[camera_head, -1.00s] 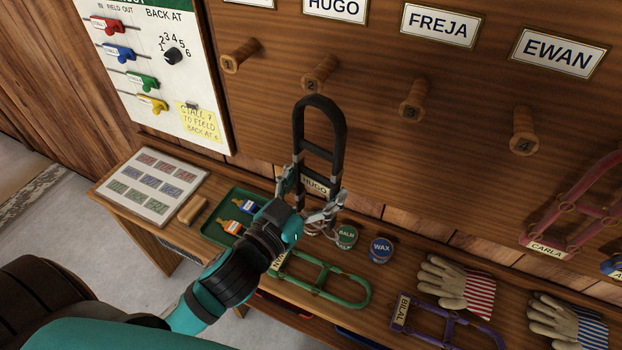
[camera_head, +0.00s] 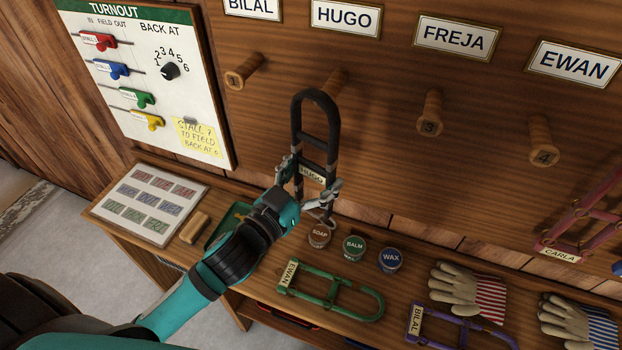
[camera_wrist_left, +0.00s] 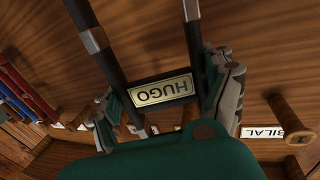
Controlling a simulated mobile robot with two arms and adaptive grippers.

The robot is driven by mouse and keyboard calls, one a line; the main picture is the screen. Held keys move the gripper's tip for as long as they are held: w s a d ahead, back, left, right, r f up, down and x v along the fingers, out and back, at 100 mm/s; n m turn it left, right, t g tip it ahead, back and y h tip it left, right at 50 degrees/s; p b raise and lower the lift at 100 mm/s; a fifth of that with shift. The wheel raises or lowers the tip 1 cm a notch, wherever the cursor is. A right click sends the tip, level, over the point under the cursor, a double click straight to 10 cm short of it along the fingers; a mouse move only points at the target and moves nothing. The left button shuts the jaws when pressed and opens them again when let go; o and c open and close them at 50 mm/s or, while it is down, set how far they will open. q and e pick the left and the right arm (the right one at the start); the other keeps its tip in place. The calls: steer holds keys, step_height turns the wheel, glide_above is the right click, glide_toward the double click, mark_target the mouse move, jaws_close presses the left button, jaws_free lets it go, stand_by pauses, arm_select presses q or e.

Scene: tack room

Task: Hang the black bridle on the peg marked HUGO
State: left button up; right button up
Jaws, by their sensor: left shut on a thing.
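The black bridle (camera_head: 334,125) is a long loop with crossbars and a HUGO tag, which reads clearly in the left wrist view (camera_wrist_left: 162,92). My left gripper (camera_head: 308,192) is shut on its lower part, with fingers at both sides of the tag, and holds it upright above the shelf. The HUGO nameplate (camera_head: 346,17) is on the wall board above peg 2 (camera_head: 335,78). The bridle's top overlaps this peg in the head view and covers part of it; I cannot tell whether they touch. My right gripper is not in view.
Peg 1 (camera_head: 243,72) and peg 3 (camera_head: 430,113) stick out empty on either side. Below, the shelf holds soap (camera_head: 319,236), balm (camera_head: 354,248) and wax (camera_head: 390,260) tins, a green bridle (camera_head: 335,298), a purple bridle (camera_head: 460,328) and gloves (camera_head: 455,288).

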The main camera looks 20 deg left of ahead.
arm_select(q)
steer(key=shift+w+r, duration=0.1)
steer(key=shift+w, duration=0.15)
steer(key=shift+w+d, duration=0.1)
steer(key=shift+w, duration=0.15)
steer(key=w, duration=0.4)
steer(key=w+f+b, duration=0.1)
steer(key=w, duration=0.1)
steer(key=shift+w+d, duration=0.1)
steer(key=shift+w+f, duration=0.15)
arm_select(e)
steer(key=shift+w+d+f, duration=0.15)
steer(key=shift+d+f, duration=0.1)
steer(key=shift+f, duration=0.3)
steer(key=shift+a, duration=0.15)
